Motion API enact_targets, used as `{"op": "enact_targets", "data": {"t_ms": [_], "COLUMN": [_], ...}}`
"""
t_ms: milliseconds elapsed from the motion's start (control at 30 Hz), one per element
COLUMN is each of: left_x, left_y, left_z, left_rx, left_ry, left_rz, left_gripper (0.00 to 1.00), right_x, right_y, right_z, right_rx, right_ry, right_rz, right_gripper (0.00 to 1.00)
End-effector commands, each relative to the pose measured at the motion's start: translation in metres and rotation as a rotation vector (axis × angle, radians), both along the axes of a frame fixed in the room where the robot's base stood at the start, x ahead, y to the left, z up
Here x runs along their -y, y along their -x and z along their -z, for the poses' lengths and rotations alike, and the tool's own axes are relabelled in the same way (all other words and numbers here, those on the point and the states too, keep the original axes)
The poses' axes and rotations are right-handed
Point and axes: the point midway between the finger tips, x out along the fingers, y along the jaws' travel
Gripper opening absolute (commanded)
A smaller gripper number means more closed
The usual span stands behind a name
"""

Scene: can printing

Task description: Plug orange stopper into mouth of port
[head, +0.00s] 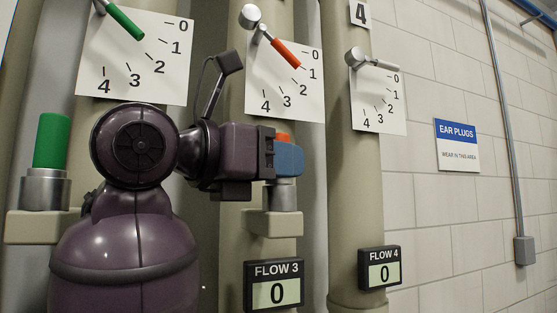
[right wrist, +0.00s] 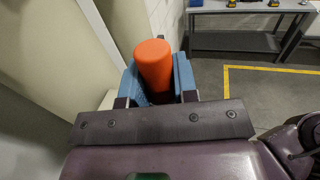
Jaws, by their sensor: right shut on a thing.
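My right gripper (head: 288,162) is shut on the orange stopper (head: 284,138), whose top shows just above the blue fingers in the head view. In the right wrist view, the stopper (right wrist: 154,66) stands between the two blue fingers of the gripper (right wrist: 160,78). The metal port (head: 282,198) is directly below the fingers, on a beige block of the pipe. The fingers hide the stopper's lower end and the port's mouth, so I cannot tell whether the stopper is inside it. My left gripper is not in view.
A green stopper (head: 52,142) stands in another metal port (head: 46,188) at the left. Dial plates with levers hang above, including the one with an orange lever (head: 286,54). The FLOW 3 display (head: 274,285) and FLOW 4 display (head: 379,268) both read 0.

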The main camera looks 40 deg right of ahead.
Motion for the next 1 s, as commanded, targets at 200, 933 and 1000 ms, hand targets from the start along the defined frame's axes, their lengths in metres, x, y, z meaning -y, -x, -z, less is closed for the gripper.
{"op": "enact_targets", "data": {"t_ms": [200, 933, 1000], "left_x": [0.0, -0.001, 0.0], "left_y": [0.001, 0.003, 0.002], "left_z": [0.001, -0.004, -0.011], "left_rx": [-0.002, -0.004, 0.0], "left_ry": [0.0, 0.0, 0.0], "left_rz": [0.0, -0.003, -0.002], "left_gripper": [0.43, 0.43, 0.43], "right_x": [0.0, 0.0, 0.001], "right_y": [0.0, 0.001, 0.001], "right_z": [0.001, -0.007, -0.015], "right_rx": [0.0, 0.002, 0.002], "right_ry": [0.0, 0.0, 0.0], "right_rz": [0.0, 0.001, 0.002], "right_gripper": [0.5, 0.57, 0.57]}}
